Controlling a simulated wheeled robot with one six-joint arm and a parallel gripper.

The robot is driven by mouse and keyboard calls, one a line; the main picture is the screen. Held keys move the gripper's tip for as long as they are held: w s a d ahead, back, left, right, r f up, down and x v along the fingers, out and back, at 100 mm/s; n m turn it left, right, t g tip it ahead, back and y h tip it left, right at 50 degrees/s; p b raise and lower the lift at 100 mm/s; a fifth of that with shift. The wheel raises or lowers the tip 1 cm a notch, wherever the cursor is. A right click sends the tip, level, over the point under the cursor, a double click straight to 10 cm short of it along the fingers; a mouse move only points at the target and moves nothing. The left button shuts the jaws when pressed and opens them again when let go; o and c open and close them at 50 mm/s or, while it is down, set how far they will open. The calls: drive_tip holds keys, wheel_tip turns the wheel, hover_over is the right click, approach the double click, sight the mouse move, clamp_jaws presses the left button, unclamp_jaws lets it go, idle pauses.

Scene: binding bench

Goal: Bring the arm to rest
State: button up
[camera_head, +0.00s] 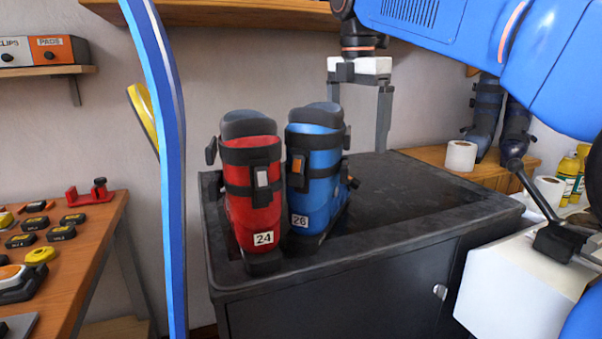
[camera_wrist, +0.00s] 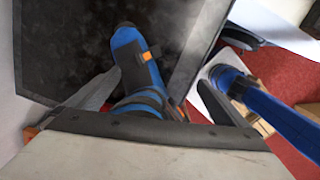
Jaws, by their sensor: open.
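My gripper (camera_head: 359,130) is open and empty above the back of the dark cabinet top, its two fingers pointing down. It hangs behind and to the right of the blue boot. In the wrist view my gripper (camera_wrist: 160,100) shows its fingers spread wide, with the blue boot (camera_wrist: 138,70) visible below and between them. In the head view the blue boot (camera_head: 322,165), tagged 26, stands upright on the cabinet top. A red boot (camera_head: 255,190), tagged 24, stands upright close to its left. My blue arm (camera_head: 440,40) reaches in from the upper right.
The dark cabinet (camera_head: 420,225) has free room on its right side. A wooden bench (camera_head: 95,235) with tools stands left, behind a tall blue ski (camera_head: 165,140). A wooden shelf (camera_head: 250,12) hangs above. Paper rolls (camera_head: 461,156) and dark boots (camera_head: 485,115) stand at back right.

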drive_tip(key=s+d+f+m+t, duration=0.2)
drive_tip(key=s+d+f+m, duration=1.05)
drive_tip(key=f, duration=0.25)
drive_tip(key=s+d+f+m+t, duration=0.1)
drive_tip(key=s+d+f+m, duration=0.1)
drive_tip(key=s+f+m, duration=0.4)
drive_tip(key=s+d+f+m, duration=0.2)
drive_tip(key=s+f+m, duration=0.4)
drive_tip(key=f, duration=0.7)
drive_tip(key=shift+s+d+f+t+y, duration=0.3)
drive_tip(key=shift+s+d+t, duration=0.1)
drive_tip(key=shift+s, duration=0.4)
drive_tip(key=shift+m, duration=0.25)
